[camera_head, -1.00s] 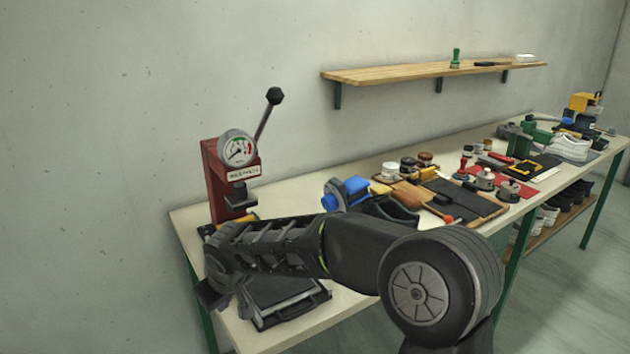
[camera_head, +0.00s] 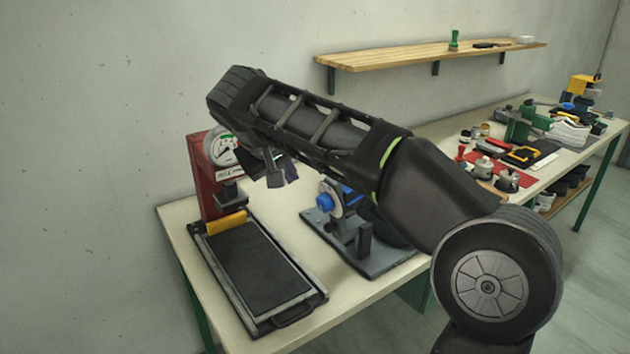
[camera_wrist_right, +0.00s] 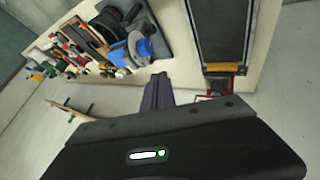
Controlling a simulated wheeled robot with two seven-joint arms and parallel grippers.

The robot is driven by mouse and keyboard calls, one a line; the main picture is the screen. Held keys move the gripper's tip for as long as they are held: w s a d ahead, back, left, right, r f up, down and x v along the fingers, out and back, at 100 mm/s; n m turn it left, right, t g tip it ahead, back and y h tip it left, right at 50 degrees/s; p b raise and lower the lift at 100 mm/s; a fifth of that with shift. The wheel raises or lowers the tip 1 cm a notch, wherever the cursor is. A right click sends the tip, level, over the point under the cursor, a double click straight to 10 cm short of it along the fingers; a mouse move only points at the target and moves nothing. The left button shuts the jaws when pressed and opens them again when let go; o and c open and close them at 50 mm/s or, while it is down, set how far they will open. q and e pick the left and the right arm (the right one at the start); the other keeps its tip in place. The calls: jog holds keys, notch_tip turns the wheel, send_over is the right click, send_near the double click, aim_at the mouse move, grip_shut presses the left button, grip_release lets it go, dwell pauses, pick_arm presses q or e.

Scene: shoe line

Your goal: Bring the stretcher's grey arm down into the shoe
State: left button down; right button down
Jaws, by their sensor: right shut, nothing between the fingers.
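The stretcher (camera_head: 366,262) stands on the bench with a grey base plate, a blue knob and a grey upright; its upper part is partly behind my right arm. It also shows in the right wrist view, with its blue part (camera_wrist_right: 118,56) and a round grey part. A dark shape, perhaps the shoe, is mostly hidden behind my arm; I cannot make out the grey arm's position. My right gripper (camera_head: 281,173) is raised above the bench, left of the stretcher and apart from it. Its fingers (camera_wrist_right: 158,90) are shut and empty. My left gripper is out of view.
A red press (camera_head: 203,180) with a gauge stands at the left, its lever hidden by my arm. Its dark tray (camera_head: 262,268) lies in front. Tools and pots (camera_head: 507,180) crowd the bench to the right. A wooden shelf (camera_head: 420,58) hangs on the wall.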

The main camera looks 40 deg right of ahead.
jog(key=w+d+f+p, duration=0.3)
jog(key=d+f, duration=0.4)
jog(key=d, duration=0.2)
jog(key=shift+w, duration=0.4)
jog(key=shift+s+r, duration=0.1)
jog(key=shift+r, duration=0.05)
